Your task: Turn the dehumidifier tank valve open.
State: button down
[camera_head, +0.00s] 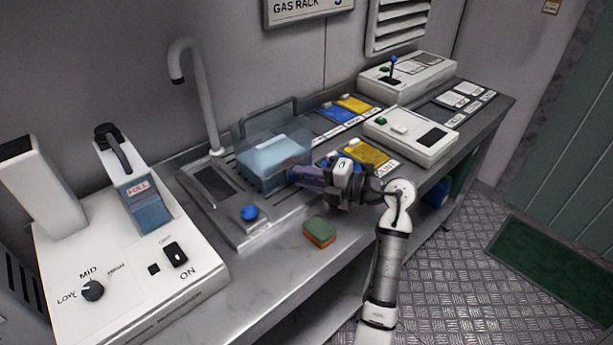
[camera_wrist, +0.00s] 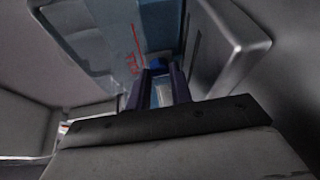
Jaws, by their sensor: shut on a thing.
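A clear tank (camera_head: 265,165) of blue water stands on the metal drain unit in the head view. My gripper (camera_head: 294,174), with purple fingers, is low at its right side. In the wrist view my gripper (camera_wrist: 158,76) is shut on a small blue part, which looks like the valve (camera_wrist: 155,62); the fingers hide most of it, so its turn angle cannot be told. Clear and blue walls with red marking rise behind it. Another blue tank (camera_head: 150,215) labelled FULL sits in the white machine (camera_head: 125,275) at left.
A grey tap (camera_head: 204,95) arches behind the drain unit (camera_head: 213,222), which has a blue button (camera_head: 250,212). A green and orange sponge (camera_head: 319,232) lies on the counter in front. A white device (camera_head: 410,135) and yellow and blue panels lie to the right.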

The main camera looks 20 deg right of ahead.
jog(key=c, duration=1.2)
grip_release()
jog(key=shift+c, duration=0.2)
